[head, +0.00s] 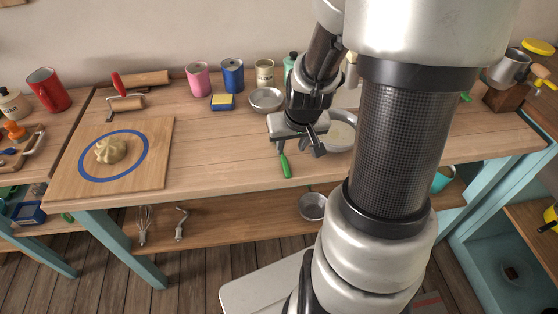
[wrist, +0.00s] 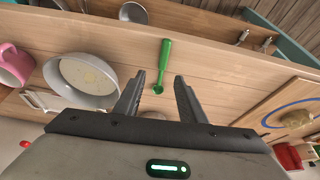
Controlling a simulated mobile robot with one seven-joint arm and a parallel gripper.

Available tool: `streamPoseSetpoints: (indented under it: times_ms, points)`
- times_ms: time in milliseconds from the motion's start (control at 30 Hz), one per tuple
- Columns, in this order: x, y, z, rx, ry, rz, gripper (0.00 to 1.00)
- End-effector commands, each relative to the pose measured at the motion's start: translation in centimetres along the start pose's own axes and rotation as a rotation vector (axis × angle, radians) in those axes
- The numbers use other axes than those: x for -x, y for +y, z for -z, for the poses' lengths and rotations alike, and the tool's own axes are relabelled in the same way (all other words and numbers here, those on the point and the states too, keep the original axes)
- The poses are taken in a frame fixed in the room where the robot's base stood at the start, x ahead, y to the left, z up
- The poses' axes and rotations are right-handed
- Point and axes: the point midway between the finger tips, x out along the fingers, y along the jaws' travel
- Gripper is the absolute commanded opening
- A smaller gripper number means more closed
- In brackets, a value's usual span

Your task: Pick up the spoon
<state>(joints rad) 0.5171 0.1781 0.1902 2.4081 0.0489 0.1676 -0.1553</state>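A green spoon (head: 285,163) lies on the wooden table in front of my gripper (head: 312,141). In the wrist view the spoon (wrist: 164,62) lies with its long handle pointing away and its small round end toward me. My gripper (wrist: 160,78) is open and empty. Its two fingers appear either side of the spoon's near end in the wrist view. How far above the table the fingertips are is hard to tell. In the head view, my gripper hides part of the spoon's far end.
A pale-filled bowl (head: 342,131) stands close to the right of my gripper. A small metal bowl (head: 267,98) and several canisters stand behind. A cutting board (head: 150,172) with dough lies at left. The table between board and spoon is clear.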

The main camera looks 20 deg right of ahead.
Motion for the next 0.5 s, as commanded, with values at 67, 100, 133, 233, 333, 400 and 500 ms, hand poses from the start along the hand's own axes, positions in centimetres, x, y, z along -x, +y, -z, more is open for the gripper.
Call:
streamPoseSetpoints:
  times_ms: [67, 100, 133, 233, 333, 400, 500]
  points:
    - [-2.4, 0.0, -0.3, 0.001, -0.001, 0.001, 0.37]
    - [-3.0, 0.0, -0.3, 0.002, -0.001, 0.0, 0.37]
    - [-3.3, 0.0, -0.3, 0.002, -0.001, 0.0, 0.37]
    - [-4.2, 0.0, -0.1, 0.0, -0.001, 0.0, 0.37]
    - [-4.4, 0.0, 0.0, -0.001, 0.0, 0.0, 0.37]
    - [-4.7, -0.1, 0.0, 0.0, 0.0, 0.0, 0.37]
    - [-5.6, -0.2, -0.1, 0.002, -0.001, 0.0, 0.37]
